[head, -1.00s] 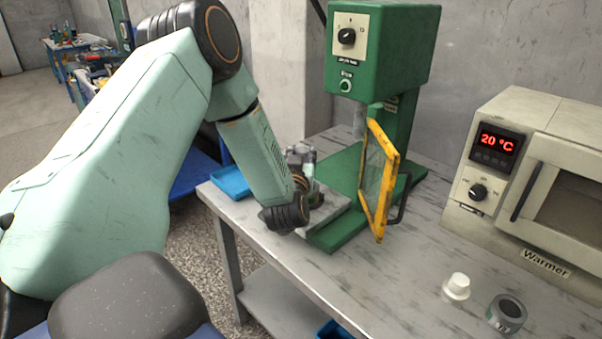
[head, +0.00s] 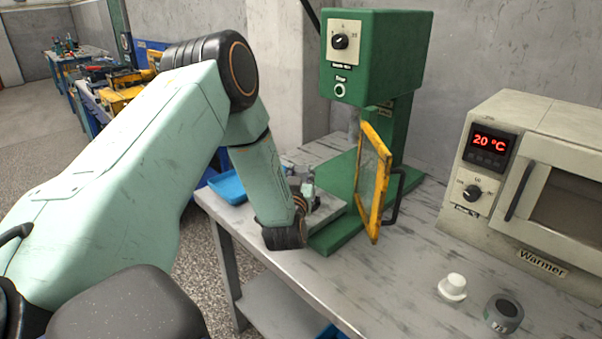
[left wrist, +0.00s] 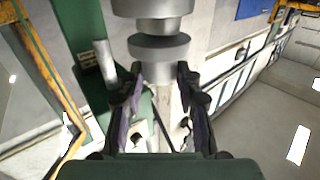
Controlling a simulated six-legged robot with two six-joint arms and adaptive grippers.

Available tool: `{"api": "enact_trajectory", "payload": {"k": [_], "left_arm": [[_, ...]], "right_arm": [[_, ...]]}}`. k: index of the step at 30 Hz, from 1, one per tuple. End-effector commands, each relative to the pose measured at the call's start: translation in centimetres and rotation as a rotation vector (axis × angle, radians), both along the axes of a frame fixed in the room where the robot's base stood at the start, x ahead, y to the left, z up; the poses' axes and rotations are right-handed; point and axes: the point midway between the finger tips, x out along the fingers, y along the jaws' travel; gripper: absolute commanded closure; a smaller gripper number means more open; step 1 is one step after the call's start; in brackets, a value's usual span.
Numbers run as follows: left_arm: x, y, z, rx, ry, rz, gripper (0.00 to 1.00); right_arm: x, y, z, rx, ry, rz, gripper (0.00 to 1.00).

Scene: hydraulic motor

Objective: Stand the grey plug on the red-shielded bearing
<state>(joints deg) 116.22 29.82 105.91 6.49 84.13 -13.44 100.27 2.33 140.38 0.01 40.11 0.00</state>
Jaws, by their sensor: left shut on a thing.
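My left gripper (head: 308,190) is over the near left end of the bench, beside the green press. In the left wrist view its two dark fingers (left wrist: 158,78) stand on either side of a grey, round, flanged metal piece (left wrist: 160,47), shut on it. It looks like the grey plug. A wider stepped grey cylinder (left wrist: 153,8) shows just beyond it, cut off by the picture edge; I cannot tell whether it is the same piece. I cannot make out the red-shielded bearing in either view. My right gripper is not in view.
The green press (head: 375,60) has a yellow-framed guard (head: 374,185) standing out to the front. A blue tray (head: 228,186) lies at the bench's left end. A white stepped part (head: 453,287), a dark grey ring (head: 503,314) and a warmer (head: 535,190) are on the right.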

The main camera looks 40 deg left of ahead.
Motion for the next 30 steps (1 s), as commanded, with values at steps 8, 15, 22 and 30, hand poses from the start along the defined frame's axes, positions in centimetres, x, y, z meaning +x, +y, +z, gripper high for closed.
{"api": "enact_trajectory", "payload": {"k": [8,15,22,30], "left_arm": [[0.0,0.0,-0.1,0.000,0.000,0.000,0.48],[0.0,0.0,-0.1,0.000,0.000,0.000,0.43],[0.0,0.0,0.6,0.000,-0.001,0.000,0.43],[-3.6,-2.5,0.7,-0.001,0.004,-0.002,0.43]], "right_arm": [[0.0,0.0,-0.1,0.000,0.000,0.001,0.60],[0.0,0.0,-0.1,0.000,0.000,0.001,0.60],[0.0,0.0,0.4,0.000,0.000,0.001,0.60],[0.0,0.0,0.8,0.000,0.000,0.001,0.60]]}}
